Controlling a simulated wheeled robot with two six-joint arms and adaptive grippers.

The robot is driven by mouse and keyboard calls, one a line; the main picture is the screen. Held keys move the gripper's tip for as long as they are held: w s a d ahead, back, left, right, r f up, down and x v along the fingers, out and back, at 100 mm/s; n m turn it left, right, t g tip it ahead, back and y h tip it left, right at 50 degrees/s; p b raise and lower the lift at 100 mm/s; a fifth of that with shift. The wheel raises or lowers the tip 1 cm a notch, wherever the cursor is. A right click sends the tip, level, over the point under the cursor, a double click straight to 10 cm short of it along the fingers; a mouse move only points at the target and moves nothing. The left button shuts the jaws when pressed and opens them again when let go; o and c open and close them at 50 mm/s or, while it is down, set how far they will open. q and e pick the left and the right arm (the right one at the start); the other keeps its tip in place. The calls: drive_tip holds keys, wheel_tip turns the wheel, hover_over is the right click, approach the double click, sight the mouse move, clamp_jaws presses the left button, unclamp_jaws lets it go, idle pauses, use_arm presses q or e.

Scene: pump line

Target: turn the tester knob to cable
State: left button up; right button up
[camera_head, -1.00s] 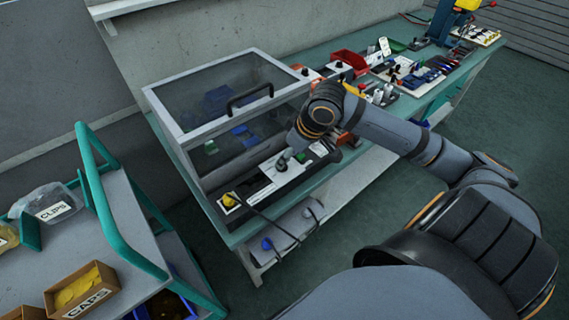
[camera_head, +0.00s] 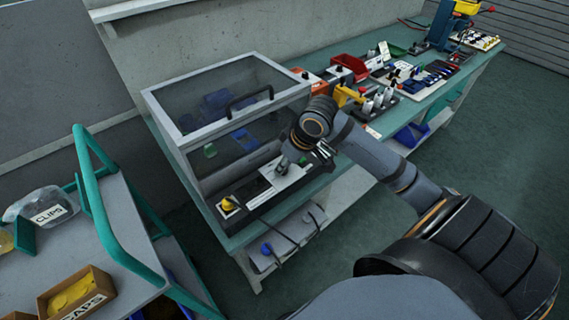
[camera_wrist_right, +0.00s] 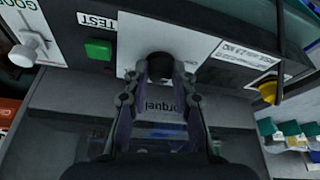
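The tester (camera_head: 258,198) is a dark box with a pale panel along the bench's front edge, before the clear-walled enclosure. In the right wrist view its round black knob (camera_wrist_right: 160,65) stands on a white plate, right of a green button (camera_wrist_right: 98,49) marked TEST. My right gripper (camera_head: 283,166) is down at the panel. In the wrist view its fingertips (camera_wrist_right: 161,73) lie on either side of the knob, close to its edges. I cannot tell whether they touch or grip it. The knob's pointer and position marks are not readable. My left gripper is out of view.
A yellow knob (camera_head: 228,204) sits at the tester's left end, with a dark cable near it. The enclosure (camera_head: 225,110) with a black handle stands close behind. Fixtures and a red bin (camera_head: 349,66) fill the bench to the right. A cart (camera_head: 110,225) stands at the left.

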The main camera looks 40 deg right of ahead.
clamp_jaws()
